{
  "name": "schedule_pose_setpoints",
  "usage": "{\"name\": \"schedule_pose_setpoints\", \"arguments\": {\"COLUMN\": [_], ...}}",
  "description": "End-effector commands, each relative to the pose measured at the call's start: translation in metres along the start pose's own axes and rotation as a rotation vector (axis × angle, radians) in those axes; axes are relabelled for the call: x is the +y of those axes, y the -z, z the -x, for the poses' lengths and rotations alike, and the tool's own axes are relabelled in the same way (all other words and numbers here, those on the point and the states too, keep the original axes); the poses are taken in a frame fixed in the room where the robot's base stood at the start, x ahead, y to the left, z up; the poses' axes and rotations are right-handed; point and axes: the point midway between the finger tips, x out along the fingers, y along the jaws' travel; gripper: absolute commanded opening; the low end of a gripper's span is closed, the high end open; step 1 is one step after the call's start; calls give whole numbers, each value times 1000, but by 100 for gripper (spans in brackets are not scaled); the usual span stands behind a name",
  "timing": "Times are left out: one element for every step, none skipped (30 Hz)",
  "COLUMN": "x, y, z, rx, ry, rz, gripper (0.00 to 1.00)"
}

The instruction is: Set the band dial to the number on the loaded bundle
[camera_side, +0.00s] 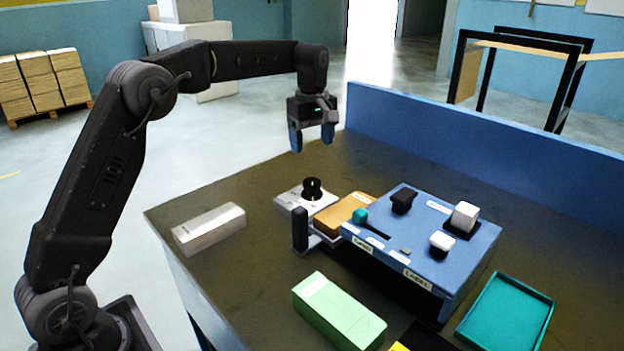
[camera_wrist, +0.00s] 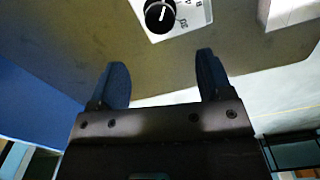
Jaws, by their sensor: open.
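The band dial is a black knob (camera_side: 312,187) on a pale grey plate (camera_side: 290,201), left of the blue machine. In the wrist view the knob (camera_wrist: 160,15) shows at the top, partly cut off, with a white pointer line. Printed figures stand on its plate (camera_wrist: 201,13); a 4 and an 8 seem readable, others are not clear. The loaded bundle (camera_side: 345,212), brown, lies between dial and blue machine; a pale label on it is too small to read. My gripper (camera_side: 312,141) is open and empty, above and behind the dial; its fingers (camera_wrist: 161,65) touch nothing.
The blue machine (camera_side: 425,240) carries a teal-knobbed lever (camera_side: 361,216), a black knob (camera_side: 403,200) and white buttons. A black post (camera_side: 300,230) stands by the bundle. Grey (camera_side: 209,229) and green (camera_side: 338,311) blocks and a teal tray (camera_side: 507,312) lie around. A blue wall (camera_side: 450,140) closes the back.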

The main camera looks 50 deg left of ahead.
Motion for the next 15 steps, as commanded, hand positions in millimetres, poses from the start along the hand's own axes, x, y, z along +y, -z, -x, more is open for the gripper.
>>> {"name": "schedule_pose_setpoints", "arguments": {"x": [0,-1,-1,-1,-1,0,-1,0,0,0,0,-1,0,0,0], "y": [0,0,0,0,0,0,0,0,0,0,0,0,0,0,0], "z": [-11,-18,-26,-33,-39,-47,-54,-59,-66,-71,-76,-82,-86,-90,-94], "rx": [-2,-2,-2,-2,-2,-1,-2,-1,-1,-1,-1,-1,-1,-1,0], "ry": [4,5,4,4,5,4,5,3,3,2,2,2,3,1,1], "rz": [-1,-1,-1,-1,-1,-2,-2,-2,-2,-2,-2,-2,-2,-2,-2], "gripper": [72,72,72,72,72,72,72,72,72,72,72,72,72,72,72]}}
